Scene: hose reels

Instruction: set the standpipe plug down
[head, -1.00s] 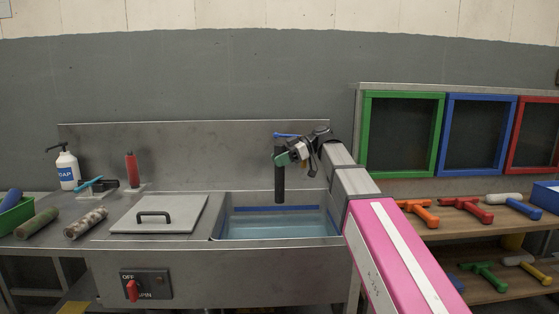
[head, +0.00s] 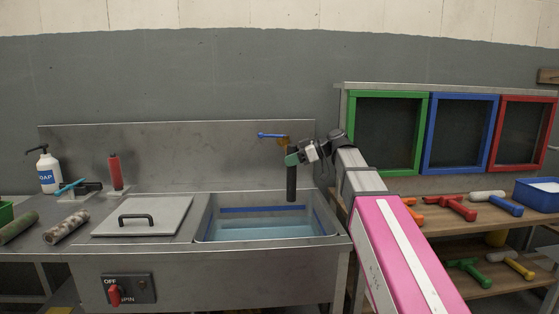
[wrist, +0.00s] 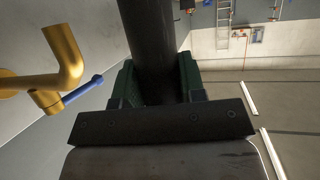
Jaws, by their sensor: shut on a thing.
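The standpipe plug (head: 291,183) is a dark upright tube. My gripper (head: 292,159) is shut on its upper part and holds it above the right part of the sink basin (head: 262,231), which has bluish water in it. In the wrist view the tube (wrist: 150,38) runs between the green fingers of my gripper (wrist: 158,88). The tube's lower end looks to be above the water, clear of the basin floor.
A brass tap (wrist: 65,58) with a blue lever (head: 270,135) is close behind and left of the tube. A grey lid (head: 142,216) with a black handle lies left of the basin. A soap bottle (head: 48,172) and a red bottle (head: 115,172) stand further left.

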